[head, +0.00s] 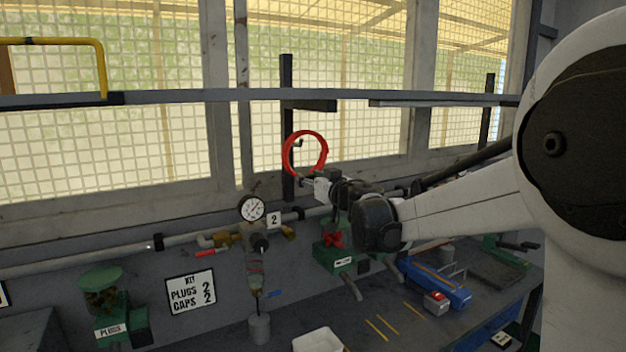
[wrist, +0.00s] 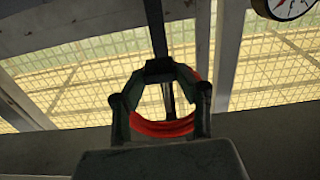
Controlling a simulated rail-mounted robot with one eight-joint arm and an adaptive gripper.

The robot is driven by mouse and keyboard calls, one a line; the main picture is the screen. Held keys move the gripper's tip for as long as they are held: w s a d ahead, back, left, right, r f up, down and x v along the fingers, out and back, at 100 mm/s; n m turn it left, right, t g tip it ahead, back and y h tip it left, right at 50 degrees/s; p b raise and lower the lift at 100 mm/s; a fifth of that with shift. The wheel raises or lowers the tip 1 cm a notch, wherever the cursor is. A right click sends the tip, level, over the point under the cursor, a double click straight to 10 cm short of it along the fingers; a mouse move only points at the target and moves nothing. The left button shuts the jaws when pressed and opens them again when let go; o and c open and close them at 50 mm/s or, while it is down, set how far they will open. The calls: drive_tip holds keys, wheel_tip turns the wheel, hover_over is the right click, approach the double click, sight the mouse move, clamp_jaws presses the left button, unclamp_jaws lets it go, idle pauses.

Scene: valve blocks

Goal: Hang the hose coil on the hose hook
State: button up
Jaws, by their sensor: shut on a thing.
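The hose coil is a red ring (head: 325,150) in the head view, held upright in front of a dark post. My gripper (head: 308,181) is shut on its lower edge. In the wrist view a red arc of the coil (wrist: 165,127) lies between the fingers of my gripper (wrist: 160,108). A small dark hook (head: 297,143), apparently the hose hook, shows inside the ring's outline against the post (head: 287,110). I cannot tell whether the coil is around the hook or only in front of it, nor whether they touch.
Below are a pipe (head: 120,256), a pressure gauge (head: 251,208) and a green valve block (head: 335,258). The bench holds a blue toolbox (head: 430,283) and a white tray (head: 318,341).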

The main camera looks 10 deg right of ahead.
drive_tip(key=shift+x, duration=2.1)
drive_tip(key=shift+w+a+f+b, duration=0.1)
drive_tip(key=shift+w+f+b, duration=0.3)
drive_tip(key=shift+f, duration=0.2)
drive_tip(key=shift+w+a+f+b, duration=0.1)
drive_tip(key=shift+w+f+b, duration=0.15)
drive_tip(key=shift+f+b, duration=0.35)
drive_tip(key=o, duration=1.3)
drive_tip(key=shift+o, duration=0.2)
drive_tip(key=shift+s, duration=0.1)
